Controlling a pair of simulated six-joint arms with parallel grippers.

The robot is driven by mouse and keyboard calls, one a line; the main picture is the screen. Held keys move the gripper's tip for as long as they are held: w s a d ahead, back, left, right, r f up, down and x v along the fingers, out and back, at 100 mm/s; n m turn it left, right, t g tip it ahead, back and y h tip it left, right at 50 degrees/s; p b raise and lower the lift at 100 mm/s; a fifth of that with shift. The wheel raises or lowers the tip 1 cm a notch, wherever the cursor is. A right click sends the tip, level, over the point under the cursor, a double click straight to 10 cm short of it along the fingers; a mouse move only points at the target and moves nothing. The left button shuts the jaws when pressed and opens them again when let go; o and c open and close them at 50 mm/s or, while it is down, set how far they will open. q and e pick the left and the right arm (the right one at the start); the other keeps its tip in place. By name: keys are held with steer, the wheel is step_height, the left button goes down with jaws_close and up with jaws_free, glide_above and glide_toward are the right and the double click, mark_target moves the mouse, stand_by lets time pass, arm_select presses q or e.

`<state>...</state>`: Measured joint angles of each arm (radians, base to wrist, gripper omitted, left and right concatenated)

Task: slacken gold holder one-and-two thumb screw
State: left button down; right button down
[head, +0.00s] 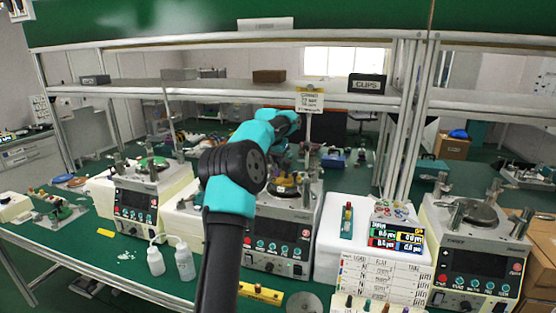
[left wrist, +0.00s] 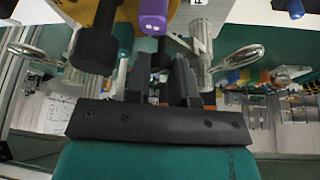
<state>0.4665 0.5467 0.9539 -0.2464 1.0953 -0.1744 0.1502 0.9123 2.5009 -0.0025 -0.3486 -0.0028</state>
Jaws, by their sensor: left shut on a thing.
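The gold holder (head: 286,188) sits on the middle lapping machine, partly hidden behind my left arm. In the left wrist view its gold body (left wrist: 92,12) shows at the top left, with a black knob (left wrist: 96,48) and a purple block (left wrist: 153,16) near it. My left gripper (left wrist: 163,72) is shut beside the holder on a small dark thing, which looks like the thumb screw; the fingers mostly hide it. In the head view the arm reaches over the middle machine, and the fingertips are hard to make out. My right gripper is not in view.
More lapping machines stand at the left (head: 140,195) and right (head: 475,240). White bottles (head: 185,262) stand at the front left. A printed chart (head: 375,278) and colored label panel (head: 396,238) are right of the middle machine. A shelf (head: 240,88) crosses behind.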

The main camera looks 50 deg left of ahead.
arm_select(q)
steer(key=c, duration=1)
jaws_free()
steer(key=shift+m, duration=0.3)
steer(key=shift+a+m+h, duration=0.1)
steer(key=shift+m+h, duration=0.5)
steer(key=shift+m, duration=0.6)
steer(key=shift+s+r, duration=0.1)
steer(key=shift+r, duration=0.25)
steer(key=v, duration=1.6)
steer(key=shift+s+r, duration=0.25)
steer(key=shift+r, duration=0.05)
